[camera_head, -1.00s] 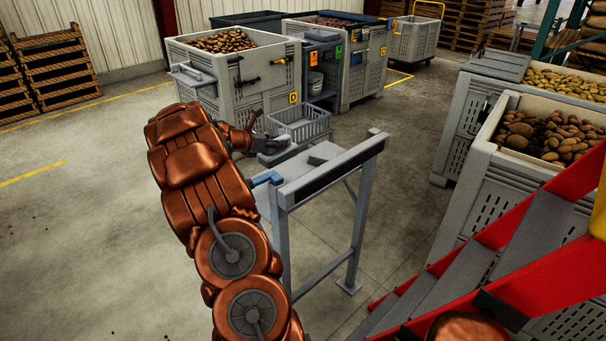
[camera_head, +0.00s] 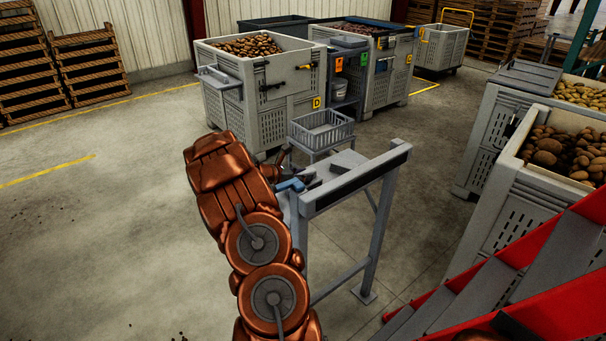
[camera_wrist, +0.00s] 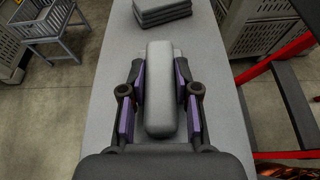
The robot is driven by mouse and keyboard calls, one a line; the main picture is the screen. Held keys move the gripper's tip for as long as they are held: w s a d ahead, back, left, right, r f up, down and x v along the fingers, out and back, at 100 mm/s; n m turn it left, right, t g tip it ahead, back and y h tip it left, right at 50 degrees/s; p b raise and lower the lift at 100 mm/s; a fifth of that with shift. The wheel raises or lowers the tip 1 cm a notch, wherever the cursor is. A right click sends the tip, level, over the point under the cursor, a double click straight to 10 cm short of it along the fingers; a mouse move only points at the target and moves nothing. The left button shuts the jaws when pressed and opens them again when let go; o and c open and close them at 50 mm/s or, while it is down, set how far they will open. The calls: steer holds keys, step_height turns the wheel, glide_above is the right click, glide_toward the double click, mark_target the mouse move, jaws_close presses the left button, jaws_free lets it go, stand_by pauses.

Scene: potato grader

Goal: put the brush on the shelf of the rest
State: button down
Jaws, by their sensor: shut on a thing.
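My gripper (camera_wrist: 159,95) is shut on a pale grey, rounded, elongated block, which I take to be the brush (camera_wrist: 162,90). Its fingers press both long sides. In the wrist view the brush is over the grey top (camera_wrist: 105,120) of the stand I take to be the rest, and points along it; I cannot tell whether it touches. In the head view my gripper (camera_head: 296,176) is low at the left end of the rest (camera_head: 350,188), and the brush is mostly hidden there. A stack of flat grey pieces (camera_wrist: 162,12) lies farther along the top.
A grey basket (camera_head: 322,130) on a stand is just behind the rest. Potato bins (camera_head: 262,95) stand at the back, and another bin (camera_head: 535,185) at the right. Red-sided steps (camera_head: 500,270) are close at front right. Open floor (camera_head: 110,220) lies at the left.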

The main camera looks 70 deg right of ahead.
steer(key=shift+f, duration=0.1)
steer(key=c, duration=0.8)
jaws_free()
steer(key=shift+c, duration=0.2)
steer(key=shift+r, duration=0.25)
steer(key=shift+w+a, duration=0.2)
steer(key=shift+a, duration=0.1)
steer(key=b+v, duration=0.2)
steer(key=v, duration=0.9)
steer(key=shift+a, duration=0.15)
